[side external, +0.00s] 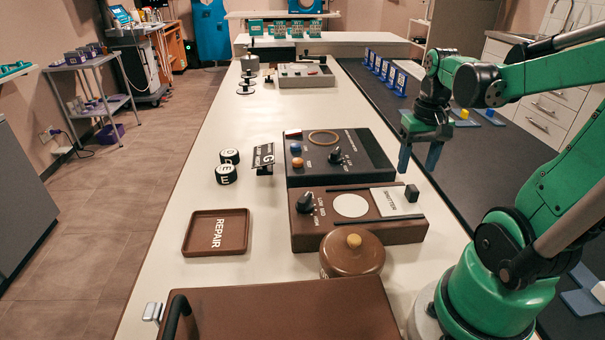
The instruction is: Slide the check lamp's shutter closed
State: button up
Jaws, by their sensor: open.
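The check lamp (305,240) is a brown box on the white bench. It has a dark knob (306,202) at its left and a round white lamp face (350,206) in the middle, uncovered. The shutter (390,203) is a pale plate lettered SHUTTER, right of the lamp face between two dark rails. A dark upright handle (411,193) stands at the shutter's right end. My gripper (418,168) is open, its two blue fingers pointing down and apart. In the picture it is above the handle, and it appears not to touch it.
A dark control box (380,158) adjoins the lamp's far side. A brown lidded pot (352,256) stands at the near side, beside a large brown case (285,312). A brown REPAIR tray (216,246) lies left. Bare white bench (215,125) shows beyond the tray.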

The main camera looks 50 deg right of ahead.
aim_at(413, 188)
jog(key=shift+s+d+f, duration=0.15)
jog(key=shift+s+d, duration=0.05)
jog(key=shift+f, duration=2.7)
grip_shut()
